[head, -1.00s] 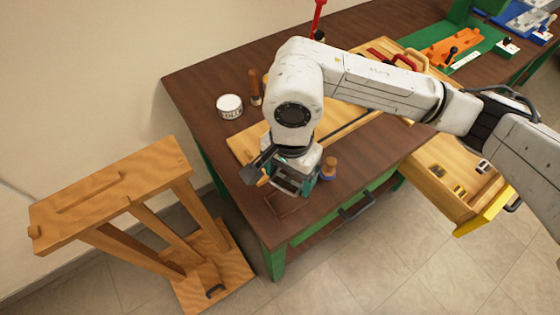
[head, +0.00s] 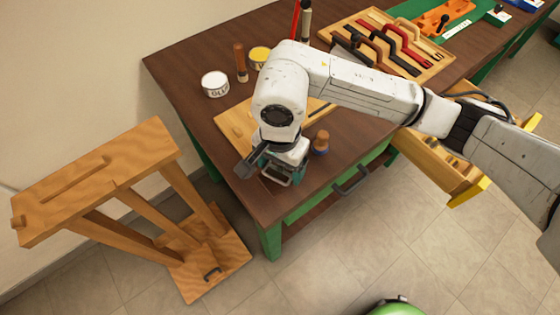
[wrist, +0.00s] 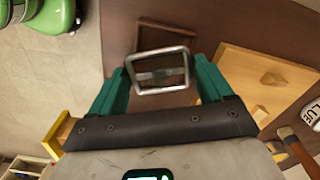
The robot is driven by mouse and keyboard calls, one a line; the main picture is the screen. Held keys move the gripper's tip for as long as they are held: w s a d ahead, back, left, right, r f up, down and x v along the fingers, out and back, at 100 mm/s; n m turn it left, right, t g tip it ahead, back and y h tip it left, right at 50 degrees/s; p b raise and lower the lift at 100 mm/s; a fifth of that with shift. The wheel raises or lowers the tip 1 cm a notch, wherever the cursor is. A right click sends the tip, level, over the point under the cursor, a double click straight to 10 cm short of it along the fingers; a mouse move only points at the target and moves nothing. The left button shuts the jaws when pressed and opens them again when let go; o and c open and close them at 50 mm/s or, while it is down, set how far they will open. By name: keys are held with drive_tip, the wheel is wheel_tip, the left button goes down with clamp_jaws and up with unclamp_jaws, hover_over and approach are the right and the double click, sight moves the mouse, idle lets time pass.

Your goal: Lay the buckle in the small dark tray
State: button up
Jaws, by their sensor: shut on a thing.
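The buckle is a silver, rounded rectangular frame with a middle bar; it shows in the wrist view (wrist: 158,90). My gripper (wrist: 161,78) is shut on it, with a teal finger at each side. In the head view my gripper (head: 279,172) hangs over the near left corner of the dark wooden bench. The small dark tray (wrist: 139,37) is a low, square brown tray on the bench, seen just beyond the buckle in the wrist view. The buckle overlaps its near edge there. The height of the buckle above the tray is hard to tell.
A wooden board (head: 232,122) lies behind my gripper, and a stubby wooden-handled tool (head: 320,143) stands to its right. A white glue tin (head: 215,84) stands farther back. A wooden saddle stand (head: 100,180) is left of the bench. An open drawer (head: 435,165) juts out at right.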

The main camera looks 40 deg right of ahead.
sight(280, 170)
drive_tip(key=shift+f+b, duration=0.25)
drive_tip(key=shift+b, duration=0.05)
drive_tip(key=o, duration=1.1)
drive_tip(key=shift+c, duration=0.2)
drive_tip(key=shift+r, duration=0.1)
wheel_tip(280, 170, up, 11)
drive_tip(key=b, duration=0.1)
